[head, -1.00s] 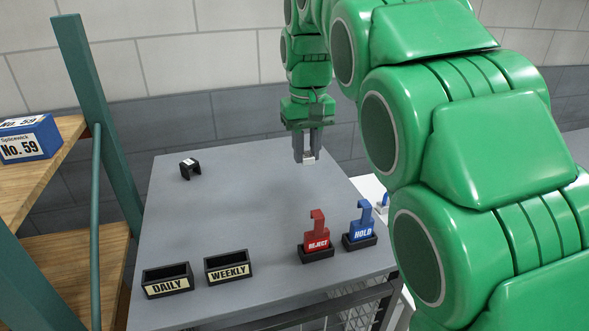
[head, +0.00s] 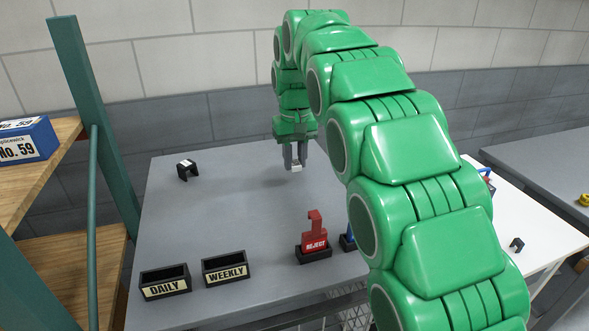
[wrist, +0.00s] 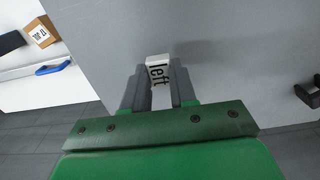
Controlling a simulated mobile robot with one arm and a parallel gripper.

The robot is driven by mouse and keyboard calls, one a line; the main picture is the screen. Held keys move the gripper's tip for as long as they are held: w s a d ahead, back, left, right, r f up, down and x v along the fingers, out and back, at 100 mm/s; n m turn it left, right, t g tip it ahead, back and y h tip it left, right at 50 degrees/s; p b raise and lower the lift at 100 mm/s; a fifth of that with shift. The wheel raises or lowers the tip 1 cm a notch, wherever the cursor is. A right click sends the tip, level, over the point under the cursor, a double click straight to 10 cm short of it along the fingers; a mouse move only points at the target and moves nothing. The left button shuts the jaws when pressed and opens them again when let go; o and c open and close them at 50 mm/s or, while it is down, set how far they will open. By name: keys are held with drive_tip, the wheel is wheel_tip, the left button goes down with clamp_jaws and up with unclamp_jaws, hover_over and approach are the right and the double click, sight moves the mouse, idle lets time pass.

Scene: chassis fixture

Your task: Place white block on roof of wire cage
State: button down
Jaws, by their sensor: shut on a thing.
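My gripper (head: 295,160) is shut on a small white block (head: 296,169) and holds it above the grey tabletop (head: 230,215). Wire mesh (head: 352,315), perhaps part of the wire cage, shows below the front edge of the grey top. Most of it is hidden by the tabletop and my arm, and I cannot make out its roof.
A black bracket (head: 187,170) stands at the back left. DAILY (head: 165,282) and WEEKLY (head: 226,269) trays and a red REJECT piece (head: 314,238) stand at the front. A blue piece is mostly hidden behind my arm. A white table (head: 520,215) is at right.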

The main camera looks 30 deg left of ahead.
sight(294, 162)
drive_tip(key=shift+w+a+f, duration=0.15)
drive_tip(key=shift+w+f, duration=0.05)
drive_tip(key=shift+f, duration=1.6)
drive_tip(key=shift+f, duration=0.15)
drive_tip(key=c, duration=0.9)
unclamp_jaws()
drive_tip(key=shift+r, duration=3.95)
